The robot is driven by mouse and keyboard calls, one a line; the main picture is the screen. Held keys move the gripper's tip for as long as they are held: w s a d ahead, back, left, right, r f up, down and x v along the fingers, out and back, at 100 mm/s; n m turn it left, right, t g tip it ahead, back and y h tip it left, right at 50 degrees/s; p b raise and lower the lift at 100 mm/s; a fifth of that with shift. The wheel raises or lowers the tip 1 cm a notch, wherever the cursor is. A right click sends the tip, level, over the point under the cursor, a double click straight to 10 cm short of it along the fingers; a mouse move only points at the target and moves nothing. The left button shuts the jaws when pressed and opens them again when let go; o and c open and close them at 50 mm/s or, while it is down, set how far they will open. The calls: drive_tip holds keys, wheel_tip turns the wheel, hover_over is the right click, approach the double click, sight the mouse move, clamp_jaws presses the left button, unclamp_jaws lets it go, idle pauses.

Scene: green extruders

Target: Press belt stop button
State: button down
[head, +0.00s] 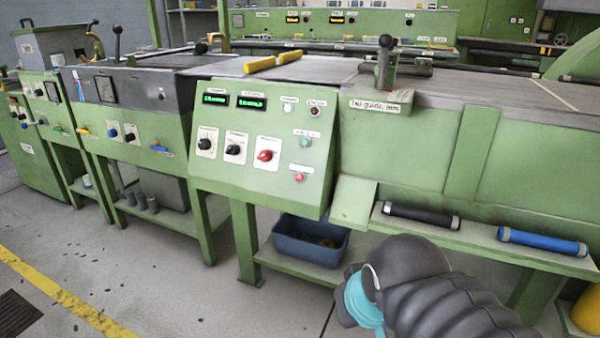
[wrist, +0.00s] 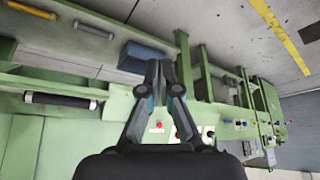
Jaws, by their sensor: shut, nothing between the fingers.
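The green sloped control panel (head: 262,190) stands mid-picture in the head view. A small red button (head: 299,177) sits low on its right side, with a green button (head: 305,142) above it. The labels are too small to read, so I cannot tell which is belt stop. In the wrist view a small red button (wrist: 159,124) shows between the finger linkages. My gripper (wrist: 156,72) is shut and empty in the wrist view, apart from the panel. In the head view my arm is at the lower right and the fingers are not visible.
The panel also has a red knob (head: 265,155), black knobs (head: 233,150) and green displays (head: 250,102). A blue bin (head: 311,241) stands below. A black roller (head: 420,216) and a blue roller (head: 542,241) lie on the right ledge. The floor in front is clear.

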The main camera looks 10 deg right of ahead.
drive_tip(key=w+a+r+n+h, duration=0.1)
drive_tip(key=w+r+n, duration=0.3)
drive_tip(key=w+n, duration=0.5)
drive_tip(key=w+a+r+n+h+p, duration=0.1)
drive_tip(key=w+r+n, duration=0.3)
drive_tip(key=w+n, duration=0.6)
drive_tip(key=w+a+r+n+h+p, duration=0.1)
drive_tip(key=w+a+r+n+h, duration=0.1)
drive_tip(key=w+n, duration=0.7)
drive_tip(key=w+a+r, duration=0.1)
drive_tip(key=w+r, duration=0.1)
drive_tip(key=w, duration=0.3)
drive_tip(key=shift+a+r+n, duration=0.2)
drive_tip(key=shift+r+n, duration=0.1)
drive_tip(key=shift+n, duration=0.1)
approach(298, 180)
wheel_tip(298, 180, down, 4)
drive_tip(key=shift+w+d+f+b, duration=0.2)
drive_tip(key=shift+w+d+f, duration=0.25)
drive_tip(key=shift+w, duration=0.3)
drive_tip(key=shift+w+d+f+b, duration=0.15)
drive_tip(key=shift+w+d+f, duration=0.1)
drive_tip(key=shift+w+d, duration=0.45)
drive_tip(key=shift+w+a, duration=0.1)
